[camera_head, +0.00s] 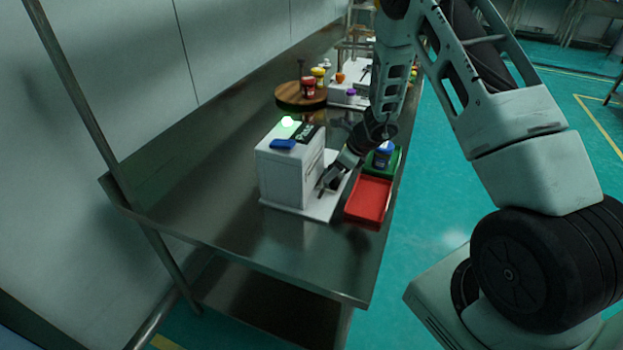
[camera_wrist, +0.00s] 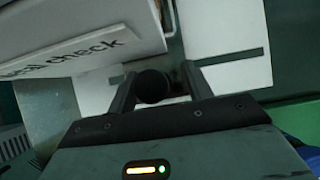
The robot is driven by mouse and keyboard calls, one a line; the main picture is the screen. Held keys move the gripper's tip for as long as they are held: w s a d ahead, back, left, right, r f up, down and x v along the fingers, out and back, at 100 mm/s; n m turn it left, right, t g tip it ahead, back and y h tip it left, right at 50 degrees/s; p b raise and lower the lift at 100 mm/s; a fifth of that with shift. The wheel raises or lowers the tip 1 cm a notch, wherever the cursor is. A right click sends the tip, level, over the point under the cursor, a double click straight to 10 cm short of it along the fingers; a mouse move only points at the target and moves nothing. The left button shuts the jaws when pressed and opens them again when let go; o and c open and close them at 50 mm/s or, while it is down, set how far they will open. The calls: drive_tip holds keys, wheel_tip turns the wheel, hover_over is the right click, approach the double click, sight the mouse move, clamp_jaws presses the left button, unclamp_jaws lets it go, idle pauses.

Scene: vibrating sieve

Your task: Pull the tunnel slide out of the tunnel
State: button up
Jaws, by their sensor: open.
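A white box-shaped machine (camera_head: 290,175) stands on a white base plate (camera_head: 318,206) on the steel table, with a blue piece and a glowing green light on top. My gripper (camera_head: 325,187) is low at the machine's right side, over the base plate. In the wrist view my gripper (camera_wrist: 155,80) has its two fingers apart, with a dark round knob (camera_wrist: 153,86) between them. I cannot tell whether the fingers touch the knob. The white machine panel with lettering (camera_wrist: 80,45) is at the upper left. The tunnel and the rest of the slide cannot be made out clearly.
A red tray (camera_head: 369,200) lies right of the base plate, near the table edge. A green tray (camera_head: 394,163) with a blue-capped container (camera_head: 383,154) is behind it. A round wooden board (camera_head: 300,96) with jars stands farther back. The front left of the steel table (camera_head: 190,185) is clear.

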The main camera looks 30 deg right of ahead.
drive_tip(key=shift+w+d+p, duration=0.65)
drive_tip(key=shift+w+d, duration=0.35)
drive_tip(key=shift+d, duration=0.35)
drive_tip(key=shift+w+d+p, duration=0.6)
drive_tip(key=shift+w+d, duration=0.45)
drive_tip(key=shift+d, duration=0.25)
drive_tip(key=shift+w+d+p, duration=0.65)
drive_tip(key=shift+w+d, duration=0.35)
drive_tip(key=shift+d, duration=0.35)
drive_tip(key=o, duration=1.1)
drive_tip(key=p+v, duration=0.4)
drive_tip(key=v, duration=0.5)
drive_tip(key=shift+a, duration=0.1)
